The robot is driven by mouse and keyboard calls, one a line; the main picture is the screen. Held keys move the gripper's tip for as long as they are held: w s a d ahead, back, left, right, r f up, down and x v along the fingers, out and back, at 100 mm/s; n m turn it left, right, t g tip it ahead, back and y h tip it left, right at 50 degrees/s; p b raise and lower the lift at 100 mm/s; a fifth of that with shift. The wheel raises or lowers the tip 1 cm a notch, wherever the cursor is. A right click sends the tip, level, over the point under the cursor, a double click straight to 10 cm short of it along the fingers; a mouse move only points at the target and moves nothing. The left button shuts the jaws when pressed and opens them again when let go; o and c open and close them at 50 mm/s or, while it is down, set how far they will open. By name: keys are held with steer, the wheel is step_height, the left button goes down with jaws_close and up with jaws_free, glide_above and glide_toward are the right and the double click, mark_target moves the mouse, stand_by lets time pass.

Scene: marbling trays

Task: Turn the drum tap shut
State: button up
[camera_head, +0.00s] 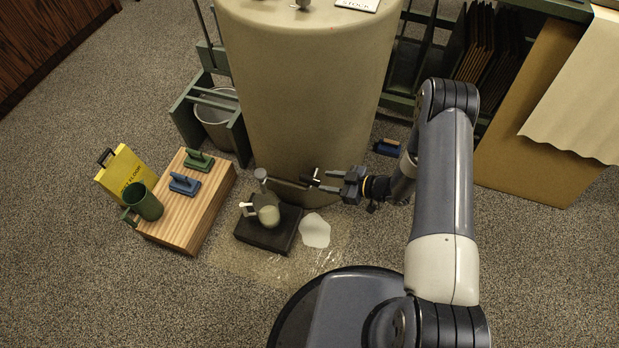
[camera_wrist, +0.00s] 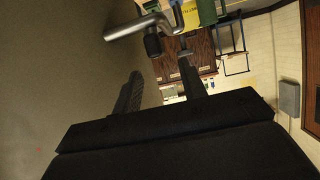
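The large beige drum (camera_head: 305,100) stands at the centre of the head view. In the wrist view the two fingers (camera_wrist: 162,82) are apart. The tap (camera_wrist: 138,28) and its dark handle (camera_wrist: 152,44) lie beyond the fingertips. I cannot tell whether the tap is fully open.
A pale jug (camera_head: 265,208) stands on a dark block (camera_head: 268,236) below the spout. A wooden box (camera_head: 205,207) at left holds a green mug (camera_head: 145,202) and small tools. A yellow sign (camera_head: 122,168) stands behind.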

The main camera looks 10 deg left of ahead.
mark_target(312, 179)
steer(key=b+x, duration=0.1)
steer(key=x, duration=0.6)
steer(key=shift+w+a+f, duration=0.15)
steer(key=shift+w+a, duration=0.05)
steer(key=shift+a, duration=0.05)
jaws_close()
